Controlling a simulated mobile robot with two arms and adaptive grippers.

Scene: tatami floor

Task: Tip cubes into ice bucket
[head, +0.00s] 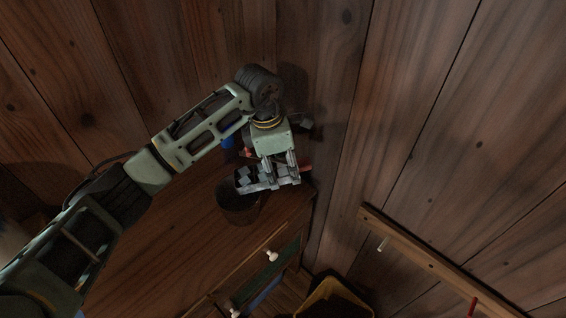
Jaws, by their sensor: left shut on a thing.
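My left gripper (277,166) reaches down over the right end of a wooden cabinet top. It is shut on a grey tray-like thing (248,181) that has dark and light square patches, perhaps cubes. A dark, round, see-through bucket (238,214) stands on the cabinet just below the tray's left end. The tray overlaps the bucket's rim in the picture. I cannot tell whether they touch or whether cubes are in the bucket. My right gripper is out of view.
The wooden cabinet (170,245) has white knobs (271,255) on its front. A blue thing (228,142) and a small red thing (306,168) are near the gripper. A wooden peg rail (420,255) crosses the right wall. A dark yellow-rimmed container (335,300) is below. The cabinet top's left part looks clear.

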